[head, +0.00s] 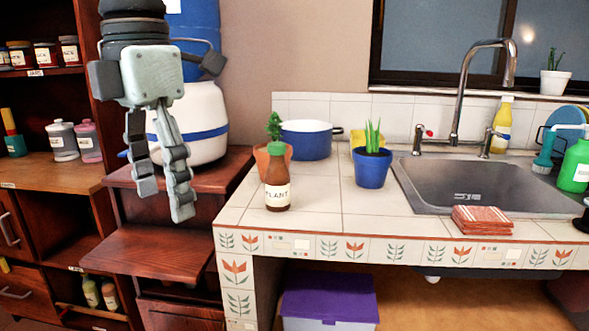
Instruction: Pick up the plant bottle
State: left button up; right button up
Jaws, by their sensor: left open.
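The plant bottle (277,181) is brown with a green cap and a white label reading "PLANT". It stands upright on the white tiled counter (320,218), near its front left corner. My left gripper (165,205) hangs fingers down, to the left of the bottle and apart from it. It is open and holds nothing. Behind it are the wooden stand and a white and blue container. My right gripper is not in view.
A small potted plant (273,127) stands right behind the bottle, with a blue pot (306,139) beyond. A blue planter (372,168) stands to the right, before the sink (470,184). A folded striped cloth (482,219) lies near the front edge. Counter between bottle and planter is clear.

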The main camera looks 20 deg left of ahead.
aim_at(277, 175)
jog(key=i, duration=0.95)
